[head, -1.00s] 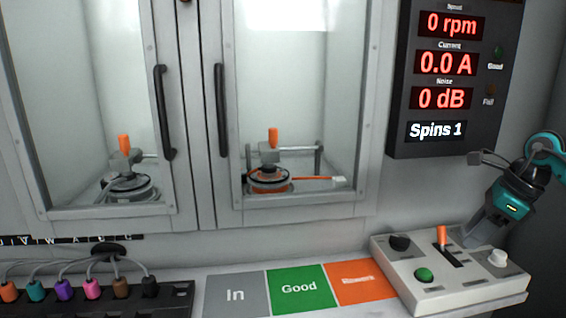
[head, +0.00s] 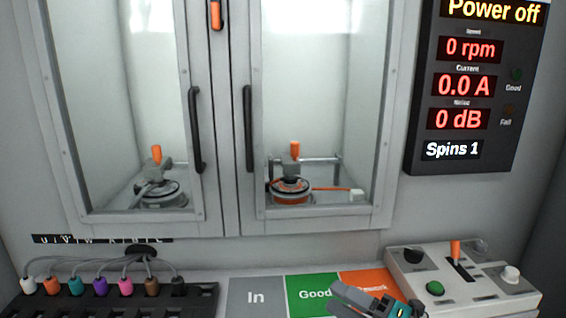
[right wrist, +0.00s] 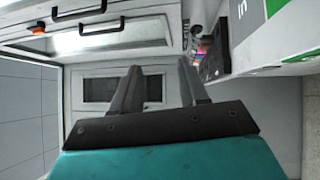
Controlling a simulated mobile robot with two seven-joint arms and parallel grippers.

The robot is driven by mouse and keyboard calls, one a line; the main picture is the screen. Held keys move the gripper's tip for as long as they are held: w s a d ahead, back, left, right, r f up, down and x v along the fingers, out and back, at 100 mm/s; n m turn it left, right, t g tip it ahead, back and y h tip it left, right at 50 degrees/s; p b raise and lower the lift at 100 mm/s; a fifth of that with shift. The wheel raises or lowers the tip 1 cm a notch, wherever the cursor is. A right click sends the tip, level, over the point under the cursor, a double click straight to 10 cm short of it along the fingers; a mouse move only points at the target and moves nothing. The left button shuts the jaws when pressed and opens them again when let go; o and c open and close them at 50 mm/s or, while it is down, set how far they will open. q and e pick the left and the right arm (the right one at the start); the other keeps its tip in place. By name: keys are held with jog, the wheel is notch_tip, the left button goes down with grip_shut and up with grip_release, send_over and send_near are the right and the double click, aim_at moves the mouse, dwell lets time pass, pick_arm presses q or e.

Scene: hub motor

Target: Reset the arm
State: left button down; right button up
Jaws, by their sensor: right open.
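My right gripper (head: 368,300) is at the bottom of the head view, in front of the Good and Rework pads. In the right wrist view its two fingers (right wrist: 158,92) stand apart with nothing between them. My left gripper is not in view. The control box (head: 462,280) with a green button, an orange lever, a black knob and a white knob is at the right, apart from the gripper. The display panel (head: 475,85) reads Power off, 0 rpm, 0.0 A, 0 dB and Spins 1.
The cabinet doors (head: 228,150) are shut, with a motor fixture (head: 160,190) behind the left pane and another with an orange-rimmed motor (head: 291,188) behind the right. A rack of coloured plugs (head: 110,300) is at lower left.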

pick_arm(q)
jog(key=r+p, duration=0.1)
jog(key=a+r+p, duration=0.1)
jog(key=p, duration=0.1)
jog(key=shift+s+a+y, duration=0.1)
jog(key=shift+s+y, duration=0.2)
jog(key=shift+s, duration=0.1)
pick_arm(e)
jog(key=s+d+f+m+h, duration=0.3)
jog(key=s+f+m+h, duration=0.3)
jog(key=m, duration=0.7)
jog(key=s+d+f+m+h, duration=0.3)
jog(key=s+f+m+h, duration=0.4)
jog(key=s+f+m, duration=0.3)
jog(key=s+m, duration=0.2)
jog(key=m, duration=0.1)
jog(key=shift+d+f+m+g, duration=0.3)
jog(key=shift+d+m+g, duration=0.05)
jog(key=shift+m+g, duration=0.05)
